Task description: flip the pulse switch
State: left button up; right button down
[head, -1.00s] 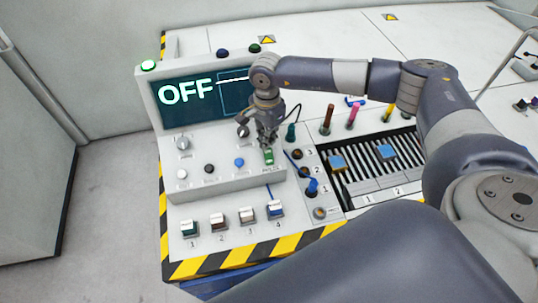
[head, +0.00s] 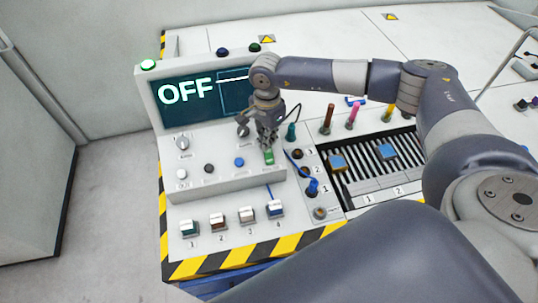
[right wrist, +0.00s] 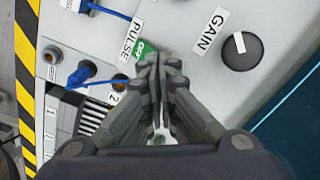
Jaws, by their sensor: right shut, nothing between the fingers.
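The pulse switch (head: 269,156) is a small green rocker on the sloped front of the control console (head: 225,184). In the right wrist view the green switch (right wrist: 146,48) lies beside the PULSE label (right wrist: 130,40), partly hidden by my fingertips. My right gripper (head: 268,143) is shut and empty, its tips pointing down at the switch. In the right wrist view the gripper (right wrist: 160,62) has its fingers together at the switch's edge; I cannot tell whether they touch it. The console screen (head: 200,97) reads OFF. My left gripper is not in view.
The GAIN knob (right wrist: 241,50) is beside the switch. A blue button (head: 239,162) and a black button (head: 209,168) are to its left. Several rocker switches line the front. Blue plugs and cables (head: 312,187) are at the right, beside a slotted rack (head: 372,160).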

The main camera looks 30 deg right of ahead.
jog(key=shift+f+b, duration=0.9)
jog(key=shift+f, duration=0.2)
jog(key=shift+r, duration=0.1)
jog(key=shift+r+p, duration=0.5)
jog(key=shift+r, duration=0.25)
jog(key=shift+r+p, duration=1.4)
jog(key=shift+r, duration=1.4)
